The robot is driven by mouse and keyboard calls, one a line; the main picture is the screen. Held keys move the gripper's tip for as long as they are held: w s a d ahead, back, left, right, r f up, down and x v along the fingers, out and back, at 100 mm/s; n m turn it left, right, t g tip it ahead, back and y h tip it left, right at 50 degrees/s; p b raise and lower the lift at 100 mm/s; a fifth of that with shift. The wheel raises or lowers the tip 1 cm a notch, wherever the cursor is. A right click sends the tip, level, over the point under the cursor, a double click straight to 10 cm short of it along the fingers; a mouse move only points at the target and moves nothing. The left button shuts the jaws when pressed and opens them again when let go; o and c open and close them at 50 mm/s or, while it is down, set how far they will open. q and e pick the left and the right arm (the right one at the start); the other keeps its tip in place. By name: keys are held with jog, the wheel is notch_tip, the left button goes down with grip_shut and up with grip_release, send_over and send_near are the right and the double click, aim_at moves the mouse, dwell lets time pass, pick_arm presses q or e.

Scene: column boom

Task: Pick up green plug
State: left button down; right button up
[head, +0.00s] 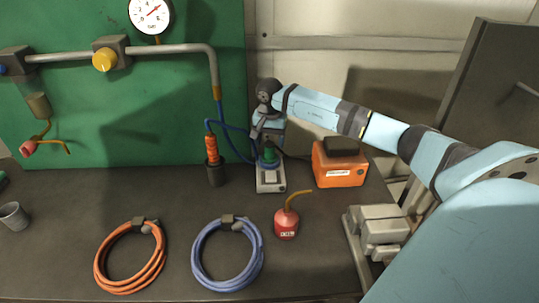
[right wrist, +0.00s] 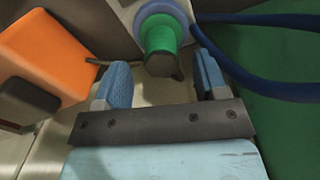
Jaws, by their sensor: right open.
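The green plug (head: 269,155) stands upright in a blue ring on a small grey-white base (head: 270,182) on the bench. In the right wrist view the green plug (right wrist: 160,36) lies beyond and between the fingertips, with its blue ring behind it. My right gripper (head: 268,138) is above the plug in the head view. In the right wrist view my right gripper (right wrist: 158,85) is open, with blue finger pads on either side and nothing between them. Whether the fingers reach around the plug is hard to tell. My left gripper is out of view.
An orange box (head: 338,166) stands right of the base; an orange-handled tool in a dark holder (head: 215,172) stands left. A blue hose (head: 219,126) hangs close to the gripper. In front are a red oil can (head: 286,224), a blue coil (head: 197,262) and an orange coil (head: 101,270).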

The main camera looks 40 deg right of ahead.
notch_tip(320, 180, down, 4)
jog(key=shift+w+r, duration=0.1)
jog(key=shift+r, duration=0.05)
jog(key=c, duration=1.1)
jog(key=shift+r, duration=0.15)
notch_tip(320, 180, up, 19)
jog(key=b, duration=0.1)
notch_tip(320, 180, up, 6)
jog(key=p, duration=0.4)
send_over(270, 144)
jog(key=shift+w, duration=0.1)
